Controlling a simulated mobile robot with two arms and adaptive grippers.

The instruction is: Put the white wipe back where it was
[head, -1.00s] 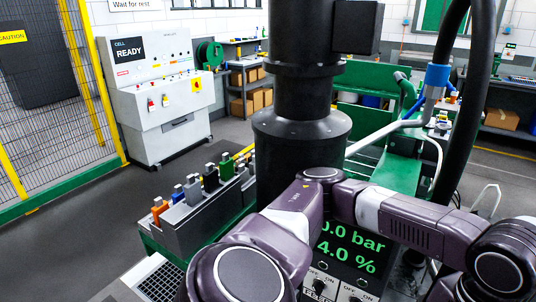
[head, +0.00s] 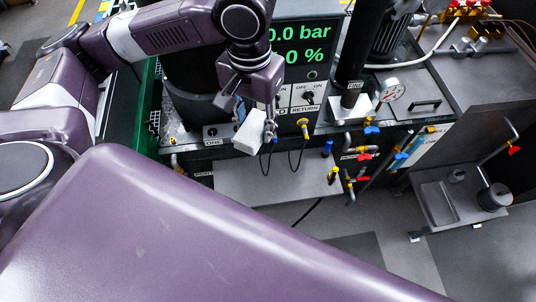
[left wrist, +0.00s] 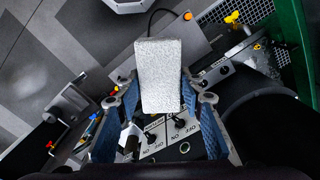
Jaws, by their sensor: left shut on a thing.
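The white wipe (head: 250,132) is a pale block-like piece held in my left gripper (head: 255,115), in front of the control panel in the head view. In the left wrist view the wipe (left wrist: 159,75) sits between the two blue-padded fingers of the left gripper (left wrist: 160,110), which are shut on it. The wipe is clear of the grey shelf (head: 265,180), which shows below and behind it. My right gripper is not in view. Where the wipe was before does not show clearly.
A panel with a green pressure display (head: 302,43) and knobs stands behind the left gripper. Red, blue and yellow valves (head: 365,150) and thin pipes crowd the right of the shelf. The floor (head: 340,255) below is open.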

